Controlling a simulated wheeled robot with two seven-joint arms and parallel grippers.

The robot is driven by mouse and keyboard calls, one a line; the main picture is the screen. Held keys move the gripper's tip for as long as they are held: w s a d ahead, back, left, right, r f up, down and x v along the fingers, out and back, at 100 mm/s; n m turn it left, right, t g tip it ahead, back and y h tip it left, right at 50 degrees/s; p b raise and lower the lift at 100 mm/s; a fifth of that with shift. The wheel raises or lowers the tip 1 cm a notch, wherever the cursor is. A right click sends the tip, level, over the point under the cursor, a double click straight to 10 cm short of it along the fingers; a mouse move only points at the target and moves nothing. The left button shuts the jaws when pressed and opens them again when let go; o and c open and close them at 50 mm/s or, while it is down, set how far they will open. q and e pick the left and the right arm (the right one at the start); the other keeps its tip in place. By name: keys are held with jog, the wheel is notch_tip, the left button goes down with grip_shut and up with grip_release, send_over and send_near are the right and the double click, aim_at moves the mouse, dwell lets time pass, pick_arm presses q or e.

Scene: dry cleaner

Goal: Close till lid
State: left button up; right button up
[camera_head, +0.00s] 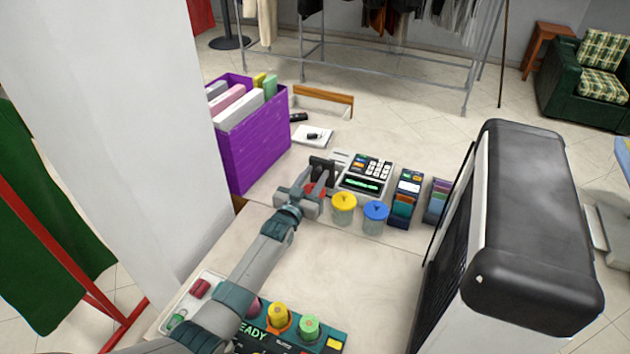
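A small till (369,173) with a keypad and a lit green display stands on the counter, right of the middle of the head view. I cannot make out a separate lid on it or how a lid stands. My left gripper (318,178) is at the end of the arm from lower left, close to the till's left side. Its dark fingers are small and partly overlapped, so I cannot tell whether they are open, hold anything or touch the till. A small red part shows at the gripper. My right gripper is not in view.
A yellow-lidded jar (343,208) and a blue-lidded jar (375,216) stand just in front of the till. A purple file box (258,145) is to the left. A large black-topped box (535,215) blocks the right. The counter's middle (350,275) is clear.

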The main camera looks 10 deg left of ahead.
pick_arm(q)
jog(key=shift+w, duration=0.15)
grip_shut()
